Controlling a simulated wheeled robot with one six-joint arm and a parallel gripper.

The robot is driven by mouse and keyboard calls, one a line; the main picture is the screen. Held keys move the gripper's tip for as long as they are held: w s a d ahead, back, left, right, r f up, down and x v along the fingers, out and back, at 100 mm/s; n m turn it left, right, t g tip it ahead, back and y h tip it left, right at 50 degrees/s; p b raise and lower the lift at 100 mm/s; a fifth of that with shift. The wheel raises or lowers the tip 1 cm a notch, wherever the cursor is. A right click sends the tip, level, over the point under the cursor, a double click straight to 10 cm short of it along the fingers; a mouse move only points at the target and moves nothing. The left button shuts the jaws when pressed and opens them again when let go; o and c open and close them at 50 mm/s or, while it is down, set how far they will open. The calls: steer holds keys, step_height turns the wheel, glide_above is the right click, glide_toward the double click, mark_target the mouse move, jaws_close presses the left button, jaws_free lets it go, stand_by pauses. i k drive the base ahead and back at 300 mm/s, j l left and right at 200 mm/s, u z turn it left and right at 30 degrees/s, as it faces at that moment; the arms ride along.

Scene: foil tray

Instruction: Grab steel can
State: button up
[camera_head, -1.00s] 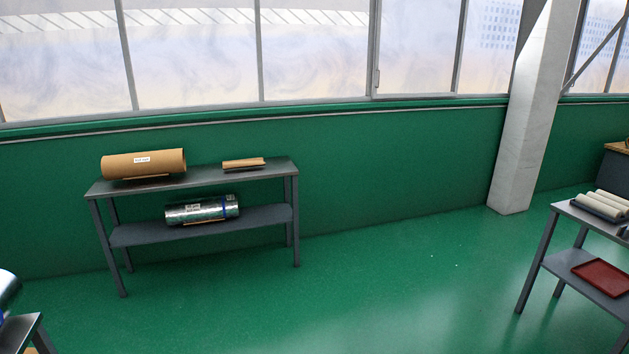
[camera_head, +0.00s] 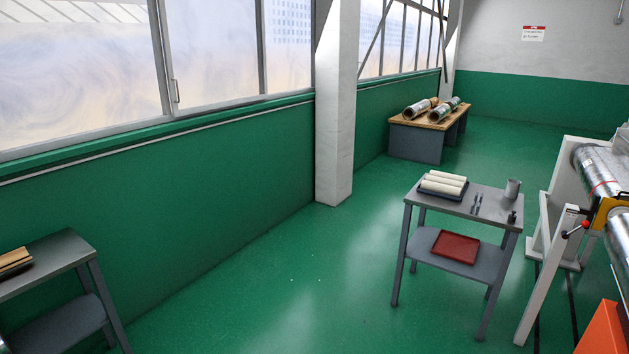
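A small grey steel can (camera_head: 512,188) stands upright on the top of a grey two-level table (camera_head: 412,199) right of the middle. On the same top, left of the can, lie two small dark tools (camera_head: 477,203) and a dark tray (camera_head: 433,190) with pale rolls (camera_head: 444,180) in it. A small dark object (camera_head: 511,217) stands at the table's near right corner. My gripper is not in view.
A red tray (camera_head: 456,247) lies on the table's lower shelf. A machine with a metal roller (camera_head: 604,170) and an orange part (camera_head: 602,331) stands at the right. A white pillar (camera_head: 337,110) stands by the wall. Green floor (camera_head: 290,270) is clear left of the table.

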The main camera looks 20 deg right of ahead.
mark_target(513, 186)
steer(key=i+l+z, duration=0.25)
steer(key=z, duration=0.15)
steer(key=i+z, duration=0.75)
steer(key=i, duration=0.15)
steer(key=i+j+z, duration=0.1)
steer(key=i+z, duration=0.3)
steer(key=i+j+z, duration=0.2)
steer(key=i, duration=1.5)
steer(key=i+z, duration=0.25)
steer(key=i, duration=0.9)
